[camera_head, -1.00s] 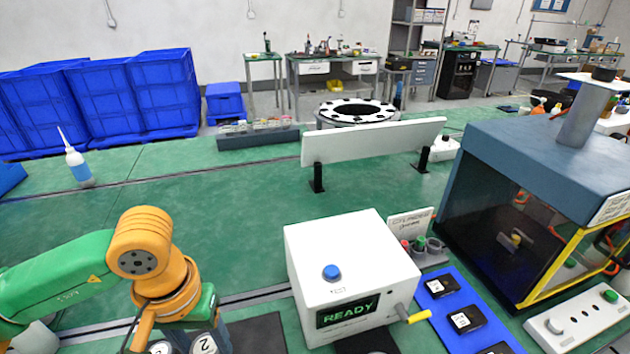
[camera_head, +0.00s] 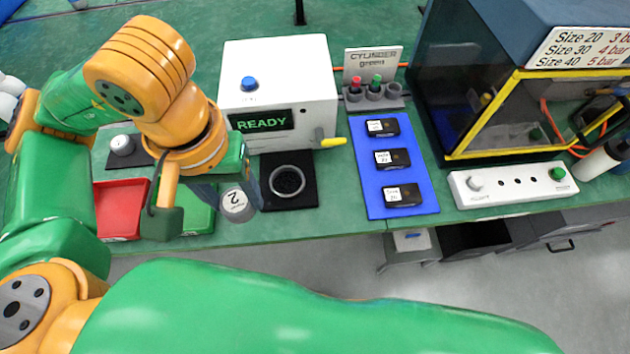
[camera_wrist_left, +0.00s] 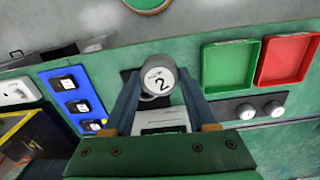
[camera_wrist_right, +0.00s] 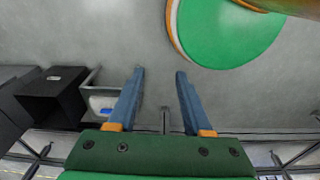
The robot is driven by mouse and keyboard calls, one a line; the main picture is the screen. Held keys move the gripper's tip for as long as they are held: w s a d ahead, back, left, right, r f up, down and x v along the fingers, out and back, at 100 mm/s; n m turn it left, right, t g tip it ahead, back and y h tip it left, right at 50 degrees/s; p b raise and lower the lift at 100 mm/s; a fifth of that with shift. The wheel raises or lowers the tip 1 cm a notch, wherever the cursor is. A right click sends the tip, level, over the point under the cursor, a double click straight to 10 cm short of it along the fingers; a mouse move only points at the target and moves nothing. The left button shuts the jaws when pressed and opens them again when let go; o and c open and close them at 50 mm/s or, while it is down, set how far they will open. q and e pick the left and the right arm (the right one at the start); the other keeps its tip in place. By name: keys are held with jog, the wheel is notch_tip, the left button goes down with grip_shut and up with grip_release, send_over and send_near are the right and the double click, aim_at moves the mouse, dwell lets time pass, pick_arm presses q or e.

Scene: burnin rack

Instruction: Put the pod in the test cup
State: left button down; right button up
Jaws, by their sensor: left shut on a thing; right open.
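The pod (camera_head: 236,205) is a round piece with a pale cap marked 2. My left gripper (camera_head: 236,196) is shut on it, and the left wrist view shows the pod (camera_wrist_left: 158,82) between the fingertips. The test cup (camera_head: 288,181) is a dark round cup with a light rim on a black plate, in front of the white tester. The held pod is just left of the cup in the head view, apart from it. In the left wrist view the pod and gripper mostly hide the cup. My right gripper (camera_wrist_right: 160,85) is open and empty in the right wrist view.
The white tester (camera_head: 280,95) reads READY and has a yellow-tipped lever (camera_head: 333,143) at its right. A blue mat (camera_head: 375,197) with several black blocks lies further right. A red tray (camera_head: 107,228) and a green tray (camera_wrist_left: 228,70) lie left of the cup. Two other pods (camera_wrist_left: 245,111) stand behind the trays.

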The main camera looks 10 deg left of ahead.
pick_arm(q)
jog(key=w+d+f, duration=0.1)
jog(key=w+f, duration=0.2)
jog(key=w+d+f, duration=0.1)
jog(key=w+f, duration=0.1)
jog(key=w, duration=0.2)
jog(key=w+d+f+p, duration=0.1)
jog(key=w+f, duration=0.2)
jog(key=w, duration=0.1)
jog(key=shift+w+f, duration=0.2)
jog(key=shift+f, duration=0.15)
jog(key=f, duration=0.1)
jog(key=f+p, duration=0.1)
jog(key=f, duration=0.1)
jog(key=shift+w+a+f+p, duration=0.15)
jog(key=shift+w+f+p, duration=0.1)
jog(key=shift+f+p, duration=0.05)
jog(key=shift+f, duration=0.1)
pick_arm(e)
jog(key=r, duration=0.1)
jog(key=a+r, duration=0.1)
jog(key=r, duration=0.1)
jog(key=shift+a+r, duration=0.35)
jog(key=shift+a, duration=0.05)
jog(key=shift+f, duration=0.1)
